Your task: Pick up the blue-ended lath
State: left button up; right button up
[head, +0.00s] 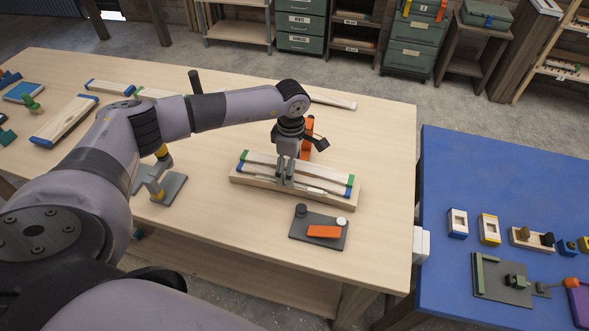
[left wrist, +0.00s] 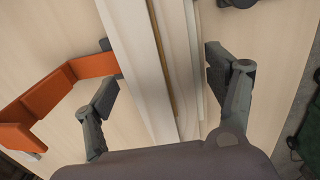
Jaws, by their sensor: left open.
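A pale blue-ended lath (head: 315,184) lies on a low wooden block (head: 265,190) on the light wooden table, its blue tips showing at both ends. A green-ended lath (head: 320,170) lies parallel just behind it. My left gripper (head: 286,182) points down at the middle of the laths and hides part of them. In the left wrist view my left gripper (left wrist: 170,105) is open, its fingers apart on either side of pale long pieces (left wrist: 140,60). The coloured ends are out of that view, and I cannot tell whether the fingers touch anything. My right gripper is not in view.
An orange bracket (head: 309,135) stands behind the block; it also shows in the left wrist view (left wrist: 60,95). A dark plate with an orange piece (head: 324,232) lies in front. A grey stand (head: 168,190) is to the left. A blue table (head: 450,200) stands right.

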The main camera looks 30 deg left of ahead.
pick_arm(q)
jog(key=shift+c, duration=0.5)
jog(key=shift+s, duration=0.1)
jog(key=c, duration=1.2)
